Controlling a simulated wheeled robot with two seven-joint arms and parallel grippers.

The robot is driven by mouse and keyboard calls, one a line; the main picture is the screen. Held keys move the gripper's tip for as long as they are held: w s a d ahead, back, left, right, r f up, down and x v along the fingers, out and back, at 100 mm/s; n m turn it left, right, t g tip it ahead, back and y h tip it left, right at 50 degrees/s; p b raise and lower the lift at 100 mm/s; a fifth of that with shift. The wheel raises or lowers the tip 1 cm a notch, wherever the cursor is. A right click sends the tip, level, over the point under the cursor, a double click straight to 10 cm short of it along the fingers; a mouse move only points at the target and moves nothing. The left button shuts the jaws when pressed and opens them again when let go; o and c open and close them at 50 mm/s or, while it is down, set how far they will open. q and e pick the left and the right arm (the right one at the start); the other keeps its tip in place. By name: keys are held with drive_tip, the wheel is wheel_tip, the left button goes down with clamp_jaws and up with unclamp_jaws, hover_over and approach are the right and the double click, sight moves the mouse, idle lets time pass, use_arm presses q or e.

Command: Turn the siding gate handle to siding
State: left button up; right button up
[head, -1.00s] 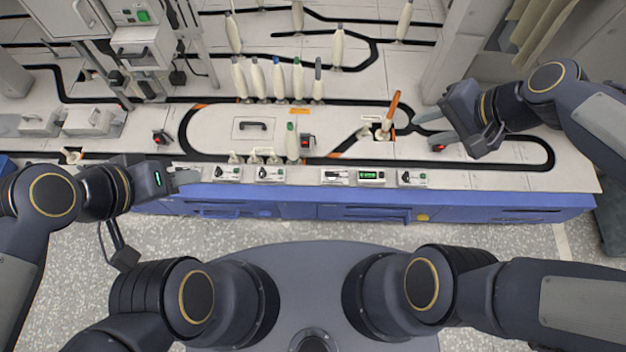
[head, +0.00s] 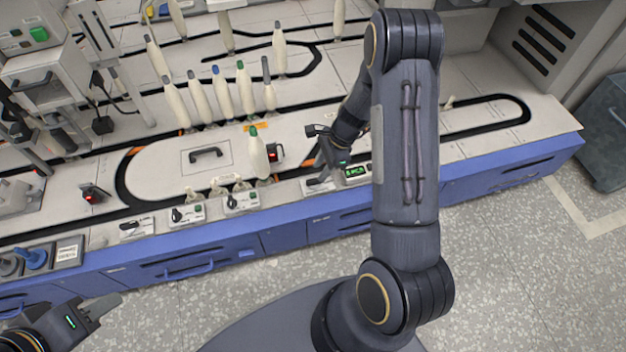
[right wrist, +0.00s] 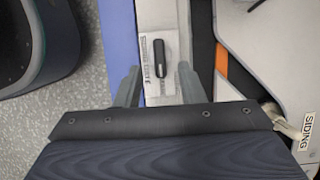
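A small white control plate (head: 310,190) sits on the blue front edge of the bench and carries a black lever handle (right wrist: 159,57). In the right wrist view the handle lies lengthwise on its plate (right wrist: 158,22), ahead of and between my fingers. My right gripper (head: 321,170) is at that plate, with its fingers apart in the right wrist view (right wrist: 158,78) and nothing visibly held. A "SIDING" label (right wrist: 236,118) is on the track deck. My left gripper (head: 108,304) is low at the left, away from the plate; its finger gap is unclear. My right arm hides the siding junction in the head view.
Similar switch plates (head: 188,214) stand to the left. A green-tipped bobbin (head: 258,155) and a red-lit box (head: 274,154) stand close behind. Several bobbins (head: 220,95) stand further back.

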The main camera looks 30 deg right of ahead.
sight(315, 179)
drive_tip(key=b+x, duration=0.1)
drive_tip(key=x, duration=0.3)
drive_tip(key=shift+f, duration=0.1)
clamp_jaws()
